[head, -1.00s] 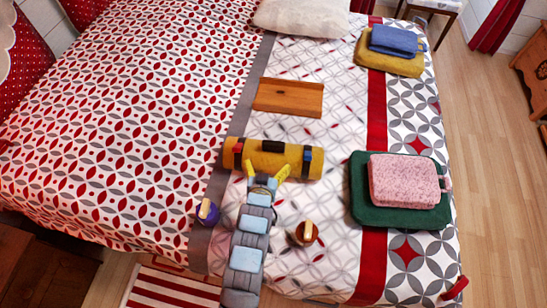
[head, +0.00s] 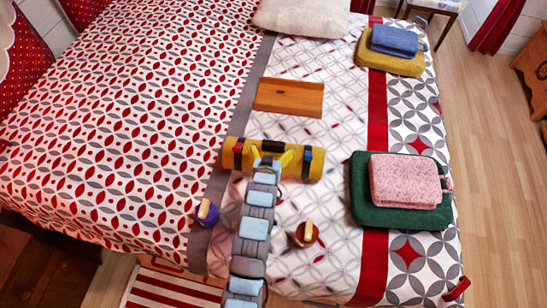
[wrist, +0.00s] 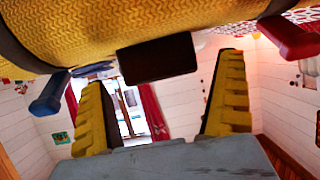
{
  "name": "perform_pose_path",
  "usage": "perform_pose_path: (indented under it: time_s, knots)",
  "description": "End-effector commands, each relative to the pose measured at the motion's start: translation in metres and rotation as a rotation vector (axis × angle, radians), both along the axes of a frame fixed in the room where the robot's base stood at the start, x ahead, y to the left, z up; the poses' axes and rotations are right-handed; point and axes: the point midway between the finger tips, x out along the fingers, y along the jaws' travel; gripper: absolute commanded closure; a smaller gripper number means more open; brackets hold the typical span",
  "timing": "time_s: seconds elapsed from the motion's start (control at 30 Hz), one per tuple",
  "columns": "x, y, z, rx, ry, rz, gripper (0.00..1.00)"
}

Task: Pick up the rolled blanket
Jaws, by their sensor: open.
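The rolled blanket (head: 296,169) is a yellow roll lying across the bed, with a strap near each end and a black handle block (head: 272,146) at its middle. My gripper (head: 268,157) is at the middle of the roll, its yellow fingers spread either side of the handle as seen from above. In the wrist view, the blanket's woven yellow side (wrist: 110,25) fills the top. The dark handle block (wrist: 157,58) shows between the open fingers (wrist: 162,75), and I cannot tell whether they touch it. Nothing is gripped.
A wooden tray (head: 289,97) lies beyond the roll. A purple item (head: 207,213) and a reddish-brown item (head: 304,234) stand either side of my arm. A pink folded cloth (head: 408,182) lies on a green one (head: 363,207) at right. Blue and yellow folded cloths (head: 397,40) lie farther back.

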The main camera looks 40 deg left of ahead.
Motion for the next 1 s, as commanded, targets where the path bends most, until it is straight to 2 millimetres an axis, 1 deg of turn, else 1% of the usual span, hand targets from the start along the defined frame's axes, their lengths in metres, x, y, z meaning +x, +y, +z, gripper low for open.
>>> perform_pose_path:
  time_s: [0.1,0.23,0.37,0.57,0.67,0.7,0.77,0.8,1.0]
  knots:
    - [0.013,0.007,-0.004,0.000,-0.002,-0.001,0.00]
    - [0.023,0.014,-0.009,0.002,-0.002,0.000,0.00]
    - [0.027,0.017,-0.012,0.001,-0.001,0.000,0.00]
    - [0.027,0.017,-0.012,0.001,-0.001,0.000,0.00]
    - [0.027,0.017,-0.012,0.001,-0.001,0.000,0.26]
    - [0.027,0.017,-0.012,0.001,-0.001,0.000,0.37]
    - [0.027,0.017,-0.011,0.001,-0.002,0.000,0.55]
    - [0.027,0.017,-0.011,0.001,-0.002,0.000,0.57]
    - [0.028,0.017,-0.010,0.002,-0.003,0.000,0.57]
